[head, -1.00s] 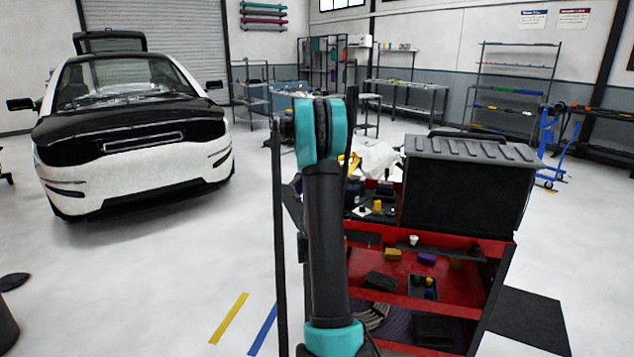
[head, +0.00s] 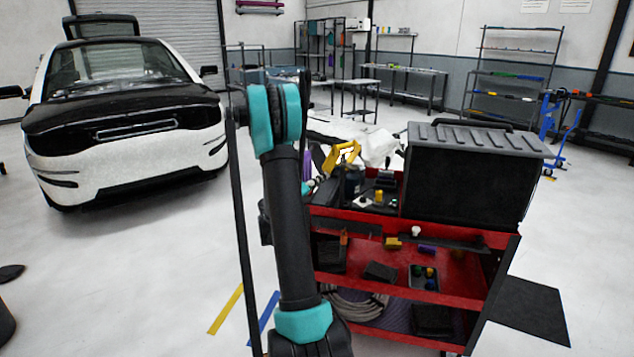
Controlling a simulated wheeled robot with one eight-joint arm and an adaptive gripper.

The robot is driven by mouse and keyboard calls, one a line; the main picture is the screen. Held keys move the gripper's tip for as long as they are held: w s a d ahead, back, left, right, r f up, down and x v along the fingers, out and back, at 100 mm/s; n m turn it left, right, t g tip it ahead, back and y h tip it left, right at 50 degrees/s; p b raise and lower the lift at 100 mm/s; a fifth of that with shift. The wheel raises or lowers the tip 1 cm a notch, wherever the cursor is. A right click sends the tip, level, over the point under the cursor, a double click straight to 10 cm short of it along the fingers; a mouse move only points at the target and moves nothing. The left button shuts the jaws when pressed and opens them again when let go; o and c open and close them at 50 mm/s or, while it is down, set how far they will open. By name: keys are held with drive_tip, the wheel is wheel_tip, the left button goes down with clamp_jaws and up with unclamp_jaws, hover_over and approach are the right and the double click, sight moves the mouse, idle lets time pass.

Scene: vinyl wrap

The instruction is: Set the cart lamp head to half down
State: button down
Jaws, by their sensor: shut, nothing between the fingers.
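The red tool cart (head: 400,303) stands right of centre, with a large black lidded box on its right side. A yellow, frame-like thing (head: 343,153) rises at the cart's back left; it may be the lamp head, but its tilt cannot be read from here. My black and teal arm stands upright in front of the cart's left side and covers part of it. My gripper cannot be made out; the arm hides whatever is behind it.
The black box (head: 465,185) blocks the cart's right top. Small parts and black tools crowd the top left, beside a white crumpled sheet (head: 375,146). A white and black car (head: 125,120) stands far left.

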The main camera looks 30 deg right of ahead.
drive_tip(key=shift+x, duration=2.7)
drive_tip(key=w+r+m, duration=0.1)
drive_tip(key=w, duration=0.1)
drive_tip(key=w+r+m, duration=0.1)
drive_tip(key=w+m, duration=0.1)
drive_tip(key=shift+a+r+m+h, duration=0.1)
drive_tip(key=shift+r+m+h, duration=0.2)
drive_tip(key=shift+h, duration=0.1)
drive_tip(key=shift+f, duration=0.1)
